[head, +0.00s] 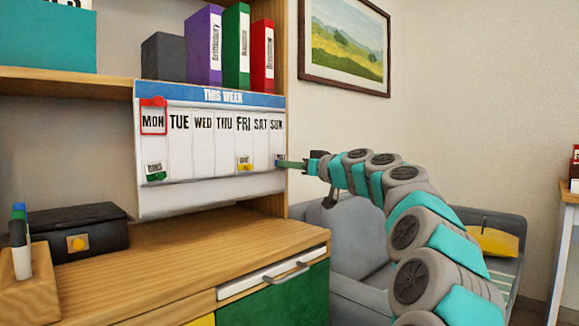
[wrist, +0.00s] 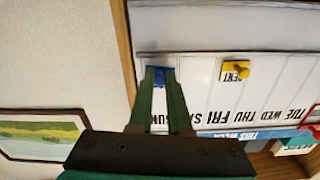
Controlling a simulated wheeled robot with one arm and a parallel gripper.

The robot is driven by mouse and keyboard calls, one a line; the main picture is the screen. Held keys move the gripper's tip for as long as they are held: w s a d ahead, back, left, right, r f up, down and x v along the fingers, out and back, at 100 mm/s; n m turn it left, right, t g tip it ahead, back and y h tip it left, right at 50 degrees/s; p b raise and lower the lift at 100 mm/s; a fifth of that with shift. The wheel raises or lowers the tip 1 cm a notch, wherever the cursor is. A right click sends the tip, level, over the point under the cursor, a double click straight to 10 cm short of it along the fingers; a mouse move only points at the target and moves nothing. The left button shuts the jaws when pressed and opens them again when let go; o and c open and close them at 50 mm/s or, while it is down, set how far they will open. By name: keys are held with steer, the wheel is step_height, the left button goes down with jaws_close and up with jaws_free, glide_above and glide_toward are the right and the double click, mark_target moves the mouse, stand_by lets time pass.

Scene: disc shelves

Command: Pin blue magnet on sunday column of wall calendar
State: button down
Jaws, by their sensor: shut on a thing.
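The wall calendar (head: 210,196) hangs below the shelf, with day columns from MON to SUN. My gripper (head: 281,163) is at the lower part of the SUN column (head: 277,140), at the calendar's right edge. In the wrist view my gripper's green fingers (wrist: 160,80) are shut on the small blue magnet (wrist: 160,71). The magnet is in front of the SUN column, at or very near its surface; I cannot tell whether it touches. In the head view the magnet is mostly hidden at the fingertips.
A yellow magnet (head: 245,168) pins a card in the FRI column, and a green magnet (head: 156,176) one in MON. A red frame (head: 153,131) surrounds MON. Binders (head: 203,47) stand above. A wooden desk (head: 150,262) with a black box (head: 75,232) is below.

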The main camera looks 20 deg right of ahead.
steer(key=shift+w+a, duration=0.2)
steer(key=shift+w, duration=0.3)
stand_by(0.3)
steer(key=c, duration=0.8)
jaws_free()
steer(key=shift+s, duration=0.1)
steer(key=shift+b+v, duration=0.35)
steer(key=shift+v, duration=3.5)
steer(key=shift+d, duration=0.1)
